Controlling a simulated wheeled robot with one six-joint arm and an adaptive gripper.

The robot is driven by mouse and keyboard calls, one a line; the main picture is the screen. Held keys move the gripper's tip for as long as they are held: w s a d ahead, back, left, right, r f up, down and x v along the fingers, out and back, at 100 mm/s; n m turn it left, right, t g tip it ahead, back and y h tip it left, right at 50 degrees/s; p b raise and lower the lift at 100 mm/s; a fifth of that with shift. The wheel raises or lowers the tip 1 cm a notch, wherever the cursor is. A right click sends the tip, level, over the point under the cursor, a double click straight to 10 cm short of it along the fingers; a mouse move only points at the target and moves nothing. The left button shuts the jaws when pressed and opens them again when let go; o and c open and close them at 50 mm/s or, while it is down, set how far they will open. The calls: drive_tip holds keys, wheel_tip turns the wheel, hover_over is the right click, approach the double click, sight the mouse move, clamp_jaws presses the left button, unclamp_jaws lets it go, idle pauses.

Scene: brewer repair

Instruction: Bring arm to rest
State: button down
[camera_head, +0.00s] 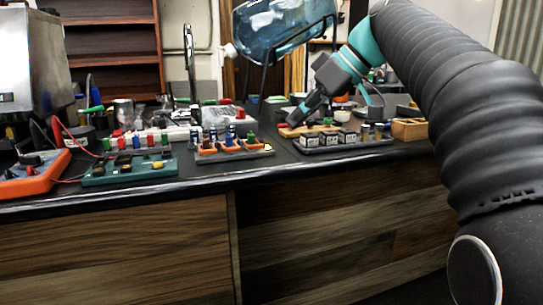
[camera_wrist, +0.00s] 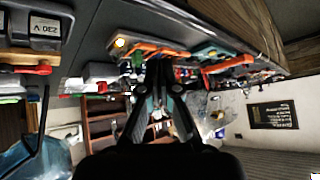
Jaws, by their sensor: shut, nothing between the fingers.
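My arm reaches in from the right edge of the head view, out over the dark workbench (camera_head: 220,178). My gripper (camera_head: 292,121) points down and to the left, close to the back left end of a grey tray with labelled dark blocks (camera_head: 333,138). I cannot tell whether it touches anything there. In the wrist view the fingers of my gripper (camera_wrist: 158,66) come together at their tips, shut and empty. The wrist picture is tilted over, with the bench at the top and the shelves below.
A tray with orange holders (camera_head: 232,148) and a green tray (camera_head: 130,168) stand to the left. An orange meter (camera_head: 35,178) with leads lies at far left. A large blue bottle (camera_head: 283,27) sits on a rack behind my gripper. The bench's front strip is clear.

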drive_tip(key=s+d+f+m+t+h, duration=0.1)
drive_tip(key=s+d+f+m+h, duration=0.1)
drive_tip(key=s+f, duration=0.6)
drive_tip(key=s+d+f+m+h, duration=0.3)
drive_tip(key=s+d+f+m, duration=0.2)
drive_tip(key=s+f, duration=0.3)
drive_tip(key=s+d+f+m+t+h, duration=0.1)
drive_tip(key=s+d+f+m+h, duration=0.2)
drive_tip(key=s+f, duration=0.5)
wheel_tip(320, 180, down, 7)
drive_tip(key=shift+d+f+m+t, duration=0.1)
drive_tip(key=shift+d+m+t, duration=0.2)
drive_tip(key=shift+m, duration=0.6)
